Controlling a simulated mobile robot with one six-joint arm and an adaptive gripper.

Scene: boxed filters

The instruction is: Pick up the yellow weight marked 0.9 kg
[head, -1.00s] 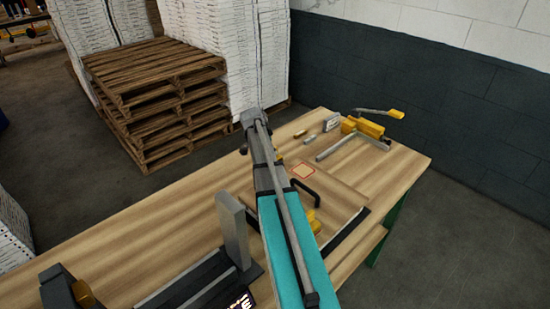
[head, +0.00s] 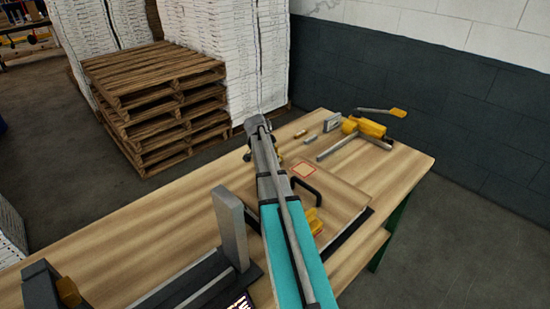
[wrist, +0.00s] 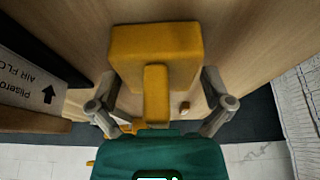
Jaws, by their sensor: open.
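In the wrist view a yellow block (wrist: 155,48) with a narrower yellow bar in front of it fills the top centre. It looks like the yellow weight, but no 0.9 kg marking is readable. My gripper (wrist: 159,78) is open, with one grey finger on each side of the bar and the block just beyond. I cannot tell whether the fingers touch it. In the head view my gripper (head: 250,153) is mostly hidden behind my arm, over the wooden bench (head: 130,245). Small yellow parts show beside it.
A yellow clamp-like tool (head: 370,127) and small metal pieces lie at the bench's far right. A board with a black handle (head: 306,186) lies right of my arm. An upright grey plate (head: 230,226) stands left. Stacked pallets (head: 155,90) stand behind the bench.

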